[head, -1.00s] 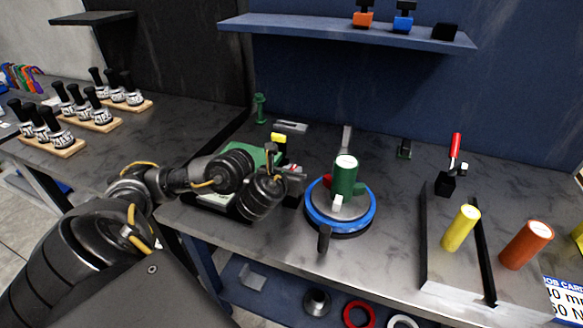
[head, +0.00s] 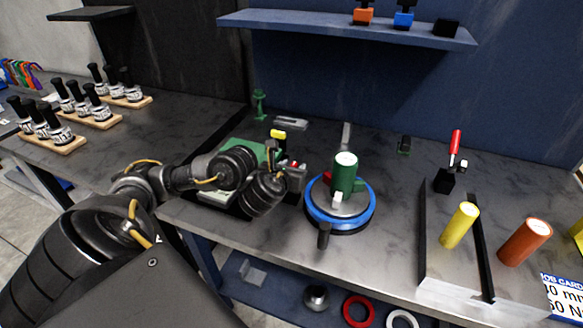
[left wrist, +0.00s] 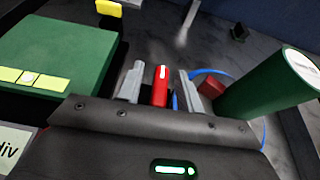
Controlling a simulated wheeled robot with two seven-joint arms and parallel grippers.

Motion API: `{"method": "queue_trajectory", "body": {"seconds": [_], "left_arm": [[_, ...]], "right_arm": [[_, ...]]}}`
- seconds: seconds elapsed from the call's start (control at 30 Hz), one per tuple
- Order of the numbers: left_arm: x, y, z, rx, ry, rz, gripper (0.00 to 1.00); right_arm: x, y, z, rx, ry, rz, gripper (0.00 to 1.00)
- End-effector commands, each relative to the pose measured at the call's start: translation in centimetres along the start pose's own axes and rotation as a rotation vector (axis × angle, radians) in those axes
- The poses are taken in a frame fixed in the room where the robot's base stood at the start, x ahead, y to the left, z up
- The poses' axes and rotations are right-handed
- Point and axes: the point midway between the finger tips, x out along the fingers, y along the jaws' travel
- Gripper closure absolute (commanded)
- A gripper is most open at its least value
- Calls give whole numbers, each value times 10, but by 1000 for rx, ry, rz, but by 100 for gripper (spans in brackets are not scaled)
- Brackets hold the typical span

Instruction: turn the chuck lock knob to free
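A red knob (left wrist: 161,86) with a small white mark stands between the two grey fingers of my left gripper (left wrist: 160,84) in the left wrist view. The fingers are apart on either side of it, with a narrow gap visible on the right. In the head view my left gripper (head: 294,174) is just left of the blue-rimmed round positioner (head: 364,214), and the knob is mostly hidden there. A green cylinder (head: 345,176) stands upright on the positioner; it also shows at the right of the left wrist view (left wrist: 268,88). My right gripper is not in view.
A green-topped box (left wrist: 60,55) lies left of the gripper. A dark handle (head: 324,236) sticks out at the positioner's front. Yellow (head: 459,226) and orange (head: 524,242) cylinders stand at the right. The bench behind the positioner is mostly clear.

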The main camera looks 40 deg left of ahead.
Motion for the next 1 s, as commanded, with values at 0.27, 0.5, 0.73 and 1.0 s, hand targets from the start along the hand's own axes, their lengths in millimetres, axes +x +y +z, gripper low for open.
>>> {"method": "queue_trajectory", "body": {"seconds": [0.27,0.5,0.73,1.0], "left_arm": [[-6,-1,1,2,1,-3,64],[-49,-1,4,4,5,-5,64],[-78,0,7,4,7,4,64],[-102,0,3,2,2,0,64]], "right_arm": [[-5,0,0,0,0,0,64],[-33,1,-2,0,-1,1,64],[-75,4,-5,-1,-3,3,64],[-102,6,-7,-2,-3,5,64]]}}
